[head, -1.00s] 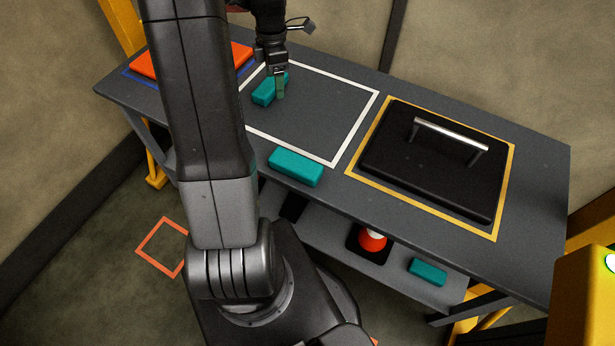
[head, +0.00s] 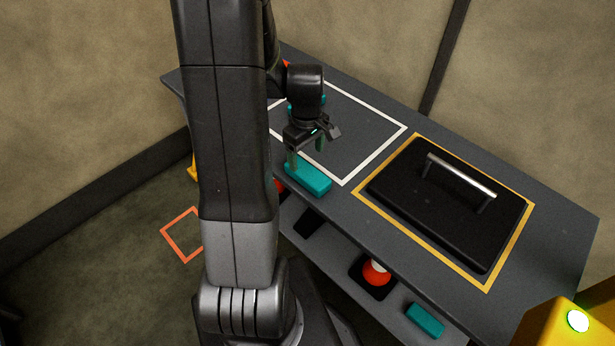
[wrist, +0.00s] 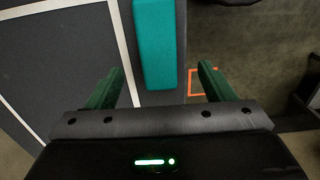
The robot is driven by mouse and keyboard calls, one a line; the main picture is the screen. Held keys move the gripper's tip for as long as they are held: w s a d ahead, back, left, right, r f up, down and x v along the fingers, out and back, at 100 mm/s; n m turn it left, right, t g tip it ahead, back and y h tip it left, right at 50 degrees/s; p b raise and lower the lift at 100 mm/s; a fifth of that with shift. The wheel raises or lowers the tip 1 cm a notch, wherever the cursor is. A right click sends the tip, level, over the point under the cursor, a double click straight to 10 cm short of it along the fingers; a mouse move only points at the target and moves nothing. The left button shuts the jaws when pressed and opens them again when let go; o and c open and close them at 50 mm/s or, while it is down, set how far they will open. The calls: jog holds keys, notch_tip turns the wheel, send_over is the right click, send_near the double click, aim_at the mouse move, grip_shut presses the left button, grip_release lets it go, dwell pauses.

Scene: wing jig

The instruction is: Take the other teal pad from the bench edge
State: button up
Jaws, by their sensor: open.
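A teal pad (head: 308,178) lies on the front edge of the bench, beside the white-outlined square. My gripper (head: 306,154) is open and empty, just above and behind this pad's left part. In the wrist view the same pad (wrist: 154,45) shows between the two green fingers (wrist: 161,70), apart from both. The height gap between fingertips and pad is hard to tell. A second teal pad (head: 322,102) inside the white outline is mostly hidden behind my wrist. A third teal pad (head: 425,320) lies on the lower shelf.
A black lid with a metal handle (head: 462,177) rests inside a yellow outline on the right of the bench. A red and white ball-like object (head: 376,272) sits on the lower shelf. A yellow post with a green light (head: 577,320) stands front right.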

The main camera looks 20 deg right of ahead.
aim_at(307, 171)
jog(key=shift+d+f, duration=0.15)
jog(key=shift+f, duration=3.9)
jog(key=shift+c, duration=0.2)
jog(key=c, duration=1)
